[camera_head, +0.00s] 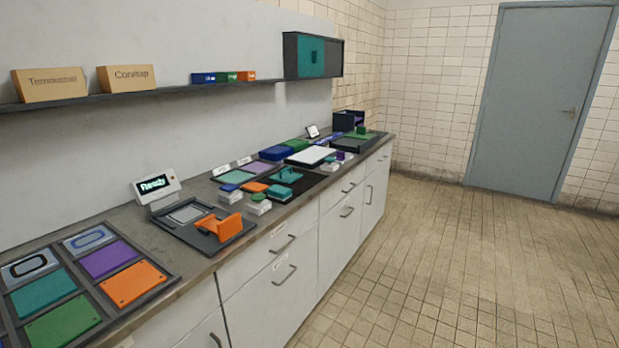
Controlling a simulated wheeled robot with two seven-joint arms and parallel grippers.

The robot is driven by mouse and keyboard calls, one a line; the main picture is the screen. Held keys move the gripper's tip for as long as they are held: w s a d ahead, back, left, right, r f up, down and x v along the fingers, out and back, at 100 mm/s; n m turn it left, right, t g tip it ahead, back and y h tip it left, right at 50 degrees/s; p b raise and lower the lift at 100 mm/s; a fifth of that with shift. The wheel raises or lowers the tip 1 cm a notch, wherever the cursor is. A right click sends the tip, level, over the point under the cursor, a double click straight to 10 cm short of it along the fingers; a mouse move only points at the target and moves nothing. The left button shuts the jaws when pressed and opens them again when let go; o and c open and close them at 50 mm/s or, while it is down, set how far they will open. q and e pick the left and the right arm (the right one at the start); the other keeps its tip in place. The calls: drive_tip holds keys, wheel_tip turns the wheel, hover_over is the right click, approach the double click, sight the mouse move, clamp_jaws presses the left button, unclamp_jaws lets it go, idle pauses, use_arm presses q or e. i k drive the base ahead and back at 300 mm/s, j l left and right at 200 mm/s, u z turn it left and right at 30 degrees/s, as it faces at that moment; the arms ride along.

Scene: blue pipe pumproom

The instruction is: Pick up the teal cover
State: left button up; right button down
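Several teal things are in view, and I cannot tell for sure which is the cover. A teal piece with a raised handle (287,174) sits on a dark mat (309,182) at mid-counter. A smaller teal block (279,191) lies just in front of it. A flat teal plate (41,291) lies in a compartment of the dark tray (160,294) at the near left. A teal panel (311,57) shows in the dark wall box. Neither of my grippers is in view, and nothing is seen touching these pieces.
The grey counter (125,212) runs along the left wall. On it are a display reading "Ready" (155,188), an orange handled piece (220,225) on a dark base, and a white board (311,155). A shelf (150,94) hangs above. The tiled floor (450,270) at right is clear.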

sight(284, 176)
drive_tip(key=i+l, duration=0.25)
drive_tip(key=i, duration=0.3)
drive_tip(key=i+l+z, duration=0.1)
drive_tip(key=i+l, duration=0.15)
drive_tip(key=i, duration=0.25)
drive_tip(key=i+l, duration=0.2)
drive_tip(key=i, duration=0.35)
drive_tip(key=i+l+z, duration=0.1)
drive_tip(key=i, duration=0.4)
drive_tip(key=i+l, duration=0.25)
drive_tip(key=i, duration=0.3)
